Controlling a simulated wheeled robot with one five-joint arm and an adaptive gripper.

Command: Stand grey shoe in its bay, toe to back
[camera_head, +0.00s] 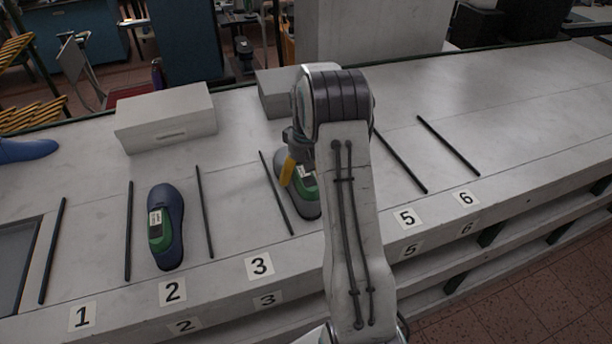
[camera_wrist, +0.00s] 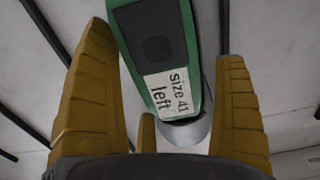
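The grey shoe (camera_head: 311,210), with a green top and a white label, stands on the counter just right of a dark divider rod, partly hidden behind my arm. In the wrist view its green top (camera_wrist: 186,30) shows the label "size 41 left", and a grey rounded end (camera_wrist: 190,132) shows below it. My gripper (camera_head: 287,172) is over the shoe. In the wrist view my gripper (camera_wrist: 172,100) has its yellow fingers spread on both sides of the shoe, with gaps visible.
A blue shoe (camera_head: 167,245) stands in bay 2; another blue shoe (camera_head: 28,150) lies at the far left. Dark rods divide the bays. Labels 1, 2, 3, 5 and 6 show. A grey box (camera_head: 166,117) and another block (camera_head: 275,95) stand behind. Bays 1 and 3 look empty.

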